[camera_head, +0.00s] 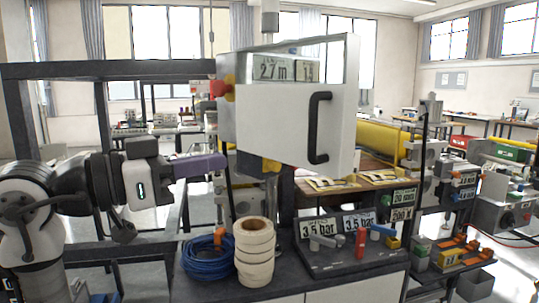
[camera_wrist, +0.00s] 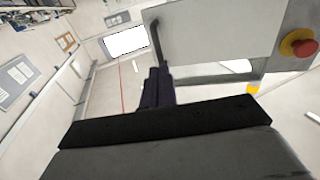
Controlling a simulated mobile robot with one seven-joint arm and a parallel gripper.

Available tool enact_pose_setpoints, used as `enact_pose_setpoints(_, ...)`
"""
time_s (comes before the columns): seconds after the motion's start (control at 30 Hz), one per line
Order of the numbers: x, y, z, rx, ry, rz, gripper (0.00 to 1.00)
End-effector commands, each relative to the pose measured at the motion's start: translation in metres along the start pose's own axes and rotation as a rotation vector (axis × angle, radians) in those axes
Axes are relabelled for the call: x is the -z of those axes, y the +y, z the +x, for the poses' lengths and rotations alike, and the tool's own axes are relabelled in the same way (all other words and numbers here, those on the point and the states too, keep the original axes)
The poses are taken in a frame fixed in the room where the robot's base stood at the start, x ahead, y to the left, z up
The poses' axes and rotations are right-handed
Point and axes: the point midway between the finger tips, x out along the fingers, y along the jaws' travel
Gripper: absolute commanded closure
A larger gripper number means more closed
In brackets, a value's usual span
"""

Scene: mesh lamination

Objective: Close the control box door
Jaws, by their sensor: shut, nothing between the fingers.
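The control box (camera_head: 228,125) hangs at the centre of the head view, with a red knob on a yellow base on its left side. Its pale door (camera_head: 285,115) with a black bar handle (camera_head: 319,128) stands at an angle to the box, apparently ajar. My gripper (camera_head: 222,163) is shut and empty, its purple fingers just left of and below the box. In the wrist view, the dark fingers (camera_wrist: 155,88) point toward the door panel (camera_wrist: 215,30), overlapping the lower end of the handle (camera_wrist: 156,38). I cannot tell whether they touch it.
A red button (camera_wrist: 302,44) shows at the right of the wrist view. Below the box, a bench holds stacked tape rolls (camera_head: 254,255), a blue cable coil (camera_head: 207,258) and gauge panels (camera_head: 345,250). A dark frame post (camera_head: 22,118) stands at the left.

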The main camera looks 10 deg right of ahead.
Motion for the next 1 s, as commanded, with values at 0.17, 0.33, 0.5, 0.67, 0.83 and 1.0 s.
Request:
enact_pose_setpoints(0.17,-0.003,0.006,0.010,-0.037,-0.041,-0.004,1.00)
enact_pose_setpoints(0.33,-0.002,0.007,0.035,-0.036,-0.039,-0.004,1.00)
enact_pose_setpoints(0.5,-0.003,0.008,0.072,-0.035,-0.038,-0.004,1.00)
enact_pose_setpoints(0.67,-0.004,0.009,0.105,-0.034,-0.037,-0.004,1.00)
enact_pose_setpoints(0.83,-0.005,0.010,0.130,-0.033,-0.037,-0.005,1.00)
enact_pose_setpoints(1.0,-0.008,0.010,0.141,-0.032,-0.036,-0.004,1.00)
